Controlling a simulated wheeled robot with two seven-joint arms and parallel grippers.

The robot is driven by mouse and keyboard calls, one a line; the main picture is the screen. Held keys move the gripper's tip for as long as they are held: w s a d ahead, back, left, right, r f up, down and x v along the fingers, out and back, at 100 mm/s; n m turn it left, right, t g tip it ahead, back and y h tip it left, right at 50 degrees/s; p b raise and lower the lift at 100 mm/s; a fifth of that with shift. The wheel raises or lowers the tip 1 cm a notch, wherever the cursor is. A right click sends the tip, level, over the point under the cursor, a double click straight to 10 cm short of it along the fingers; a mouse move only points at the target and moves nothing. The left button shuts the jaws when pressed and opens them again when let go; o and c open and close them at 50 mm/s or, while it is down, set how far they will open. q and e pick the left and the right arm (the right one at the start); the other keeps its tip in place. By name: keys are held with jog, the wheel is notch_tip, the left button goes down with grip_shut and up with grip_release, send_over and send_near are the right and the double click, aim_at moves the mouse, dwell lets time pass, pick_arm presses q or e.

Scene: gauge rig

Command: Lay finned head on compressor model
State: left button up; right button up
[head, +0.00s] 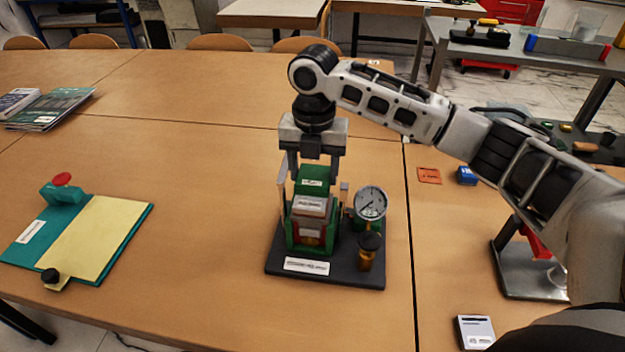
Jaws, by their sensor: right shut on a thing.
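The compressor model stands on a dark grey base plate (350,274) at the middle of the table, with a green body (295,236) and a labelled grey block at its front. My right gripper (312,172) points straight down over the model, its fingers on either side of a green block with a small white label, which I take to be the finned head (314,185). The gripper is shut on it. The head is right above or touching the model; I cannot tell which, and its fins are too small to make out. My left gripper is out of view.
A round gauge (370,203) and a black-capped brass fitting (368,251) stand on the plate's right side. A teal board (130,229) with a red button (62,179) lies at left. A grey stand (525,268) is at right. Table between board and model is clear.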

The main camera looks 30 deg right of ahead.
aim_at(312, 172)
jog(key=shift+w+f+p, duration=0.15)
jog(key=shift+f+p, duration=0.05)
jog(key=shift+f, duration=0.75)
jog(key=shift+w+f+p, duration=0.1)
jog(key=shift+f+p, duration=0.1)
jog(key=shift+f, duration=0.7)
jog(key=shift+f, duration=0.1)
jog(key=o, duration=0.8)
jog(key=shift+f, duration=0.1)
notch_tip(312, 172, up, 12)
jog(key=shift+r+b, duration=0.2)
jog(key=shift+b, duration=0.4)
